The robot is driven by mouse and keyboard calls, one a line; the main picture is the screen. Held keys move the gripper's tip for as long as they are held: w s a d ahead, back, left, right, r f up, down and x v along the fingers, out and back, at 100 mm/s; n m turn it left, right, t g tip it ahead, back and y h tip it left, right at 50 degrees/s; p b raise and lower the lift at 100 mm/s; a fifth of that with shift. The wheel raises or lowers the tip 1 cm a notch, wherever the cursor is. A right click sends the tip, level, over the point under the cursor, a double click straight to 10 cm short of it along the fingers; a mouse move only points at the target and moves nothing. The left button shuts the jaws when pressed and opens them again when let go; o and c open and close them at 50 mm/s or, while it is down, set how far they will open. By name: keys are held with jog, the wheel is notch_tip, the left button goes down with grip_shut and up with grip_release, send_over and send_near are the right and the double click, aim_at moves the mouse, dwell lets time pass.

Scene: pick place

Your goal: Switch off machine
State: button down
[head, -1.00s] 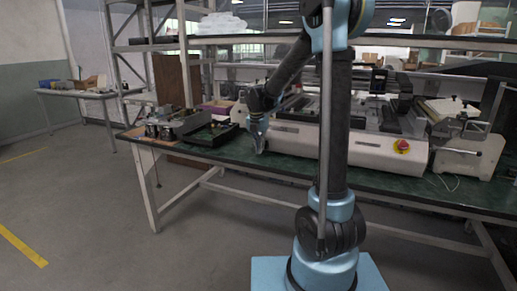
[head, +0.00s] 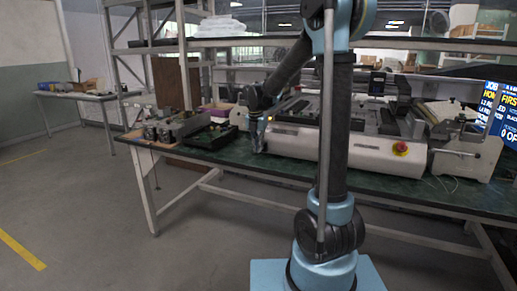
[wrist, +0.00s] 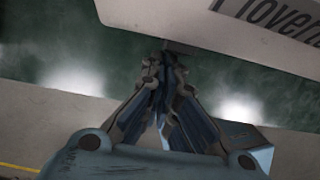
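The machine (head: 300,141) is a long white housing on a green-topped table, with a red button on a yellow base (head: 400,148) at its right end. My gripper (head: 257,148) hangs over the table at the machine's left end, far from the red button. In the wrist view, the fingertips (wrist: 165,62) come together with nothing seen between them. The machine's white edge with dark lettering (wrist: 270,15) lies just beyond them. I cannot tell whether the fingertips touch it. The red button does not show in the wrist view.
The green table (head: 390,179) has a clear strip along its front edge. A black tray (head: 208,137) and small parts stand left of my gripper. A white device (head: 468,153) stands to the right. A smaller table (head: 80,95) stands far left, with open floor before it.

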jog(key=s, duration=0.1)
jog(key=s+a, duration=0.1)
jog(key=s, duration=0.1)
jog(key=shift+s+a+r, duration=0.25)
jog(key=shift+s+a, duration=0.05)
notch_tip(320, 180, up, 10)
jog(key=shift+s+a, duration=0.15)
jog(key=shift+s, duration=0.15)
jog(key=shift+f, duration=0.1)
jog(key=shift+s+f+g, duration=0.2)
jog(key=shift+f+g, duration=0.2)
jog(key=shift+g, duration=0.1)
jog(key=shift+a, duration=0.1)
